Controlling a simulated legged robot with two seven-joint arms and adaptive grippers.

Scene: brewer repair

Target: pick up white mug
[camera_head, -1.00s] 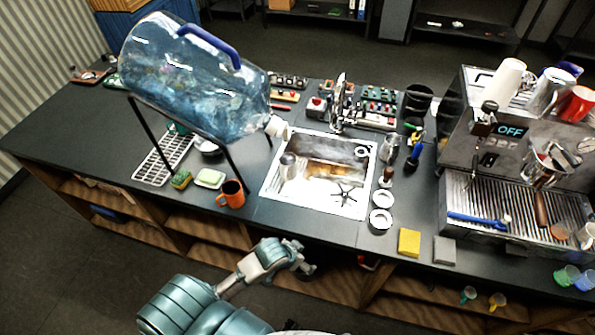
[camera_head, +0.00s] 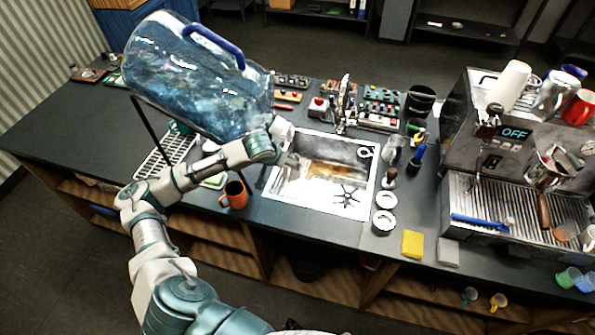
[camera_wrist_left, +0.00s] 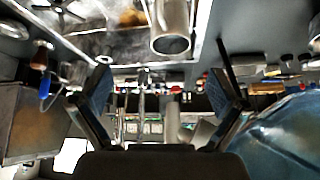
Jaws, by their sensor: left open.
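A tall white cup-like vessel (camera_head: 508,84), probably the white mug, stands on top of the espresso machine at the right of the head view. A smaller pale cup (camera_head: 588,237) is cut by the right edge, and I cannot tell if it is a mug. My left gripper (camera_head: 284,143) is over the left side of the sink, by the jug's neck, far left of the white vessel. Its fingers (camera_wrist_left: 159,75) are spread with nothing held between them in the left wrist view. My right gripper is not in view.
The large blue jug (camera_head: 195,85) leans on its stand close to my left gripper. The espresso machine (camera_head: 515,160) stands at right.

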